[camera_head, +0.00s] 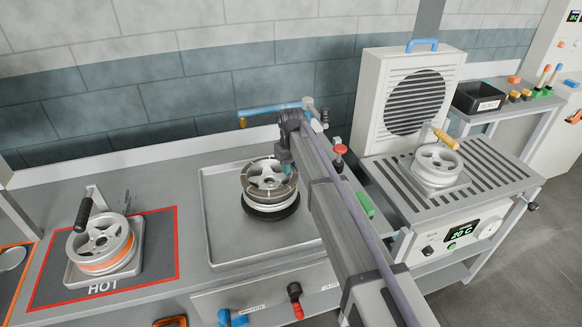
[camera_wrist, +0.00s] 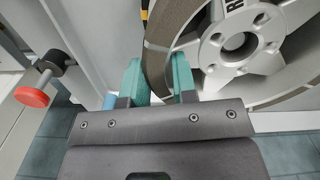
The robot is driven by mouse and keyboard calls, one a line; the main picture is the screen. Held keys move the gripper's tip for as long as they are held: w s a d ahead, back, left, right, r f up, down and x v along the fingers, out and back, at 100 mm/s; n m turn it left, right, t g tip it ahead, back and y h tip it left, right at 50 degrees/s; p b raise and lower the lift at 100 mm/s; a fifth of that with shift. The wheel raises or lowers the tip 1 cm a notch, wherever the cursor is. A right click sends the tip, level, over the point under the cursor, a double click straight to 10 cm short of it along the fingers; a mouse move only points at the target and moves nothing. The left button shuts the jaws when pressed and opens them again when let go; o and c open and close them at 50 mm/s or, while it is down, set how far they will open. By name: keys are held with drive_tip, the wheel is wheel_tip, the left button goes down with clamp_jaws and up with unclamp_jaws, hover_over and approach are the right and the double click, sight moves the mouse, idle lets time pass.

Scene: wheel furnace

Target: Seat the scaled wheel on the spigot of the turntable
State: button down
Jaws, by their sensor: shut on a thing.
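The scaled wheel (camera_head: 268,176) has a brown-grey rim and light spokes. In the head view it is level, directly over the black round turntable (camera_head: 272,212) in the sink-like tray. A pale band shows between the brown rim and the black disc. My gripper (camera_head: 286,166) is at the wheel's right side. In the wrist view, the teal fingers of my gripper (camera_wrist: 159,80) are shut on the rim of the wheel (camera_wrist: 238,45), one on each side of it. The spigot is hidden under the wheel. I cannot tell whether the wheel rests on the turntable or hangs just above it.
A wheel with an orange band (camera_head: 100,246) lies on a tray on the HOT mat (camera_head: 155,270) at left. Another wheel (camera_head: 438,163) sits on the slatted bench (camera_head: 392,187) at right, before a fan unit (camera_head: 368,100). A blue pipe (camera_head: 270,111) and red knob (camera_head: 340,149) stand near my arm.

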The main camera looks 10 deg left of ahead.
drive_tip(key=shift+f+b, duration=0.95)
drive_tip(key=c, duration=0.8)
unclamp_jaws()
drive_tip(key=shift+c, duration=0.2)
wheel_tip(320, 180, up, 11)
drive_tip(key=p, duration=1.1)
drive_tip(key=shift+r, duration=0.1)
drive_tip(key=shift+f, duration=0.2)
